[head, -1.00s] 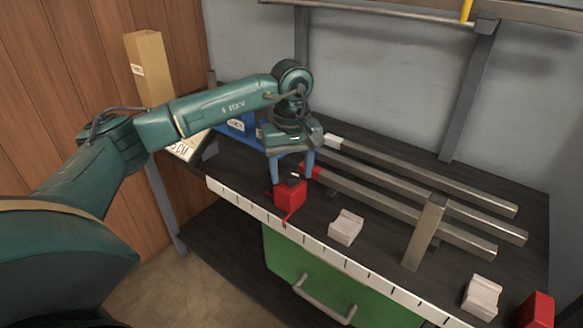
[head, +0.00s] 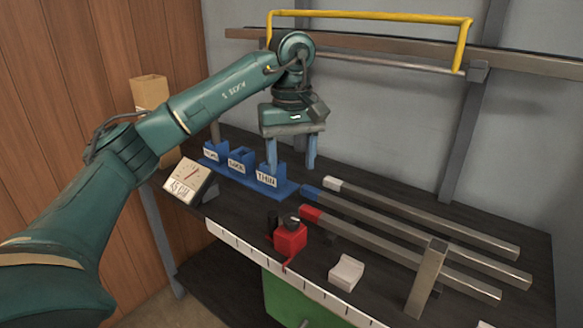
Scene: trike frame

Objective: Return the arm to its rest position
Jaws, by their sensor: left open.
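My left arm comes in from the left, its elbow bent and its wrist hanging downward. My left gripper (head: 291,160) is open and empty, its two blue fingers pointing down. In the picture it sits above the bench, just over the right end of the blue rack and left of the square tubes. The red block (head: 290,239) stands on the bench near the front edge, below and apart from the fingers. My right gripper does not show.
A yellow bar (head: 370,16) hangs above.

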